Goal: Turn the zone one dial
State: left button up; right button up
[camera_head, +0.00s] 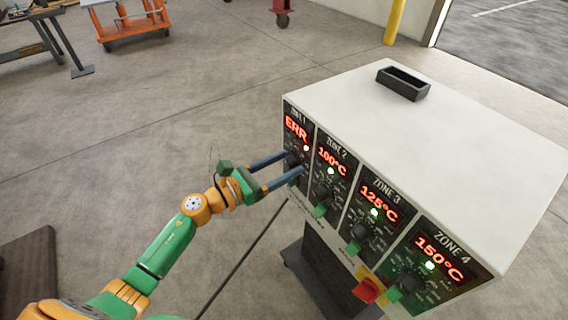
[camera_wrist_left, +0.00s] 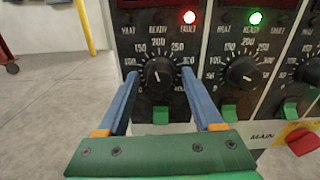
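The zone one panel (camera_head: 297,124) is at the left end of the control box, with a red ERR display and a lit red light. Its black dial (camera_wrist_left: 158,73) has a white pointer line aimed about straight up, slightly left, in the left wrist view. My left gripper (camera_head: 293,163) is at the zone one panel. In the wrist view its two blue fingers (camera_wrist_left: 160,82) stand apart on either side of the dial, with gaps between; whether the tips touch the panel is unclear. A green switch (camera_wrist_left: 160,115) sits below the dial. My right gripper is not in view.
Zone two (camera_head: 330,160), zone three (camera_head: 376,200) and zone four (camera_head: 433,258) panels show 100°C, 125°C and 150°C with green lights. A red main switch (camera_head: 367,290) is below. A black tray (camera_head: 403,83) sits on the white top.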

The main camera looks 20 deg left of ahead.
pick_arm(q)
grip_shut()
jog(key=shift+n, duration=0.4)
jog(key=n+p, duration=0.1)
jog(key=n, duration=0.4)
jog(key=n+p, duration=0.2)
jog(key=n, duration=0.4)
jog(key=n+p, duration=0.2)
jog(key=n, duration=0.4)
jog(key=shift+r+n, duration=0.1)
jog(key=shift+n, duration=0.2)
jog(key=shift+n+p, duration=0.7)
jog(key=shift+n, duration=1.9)
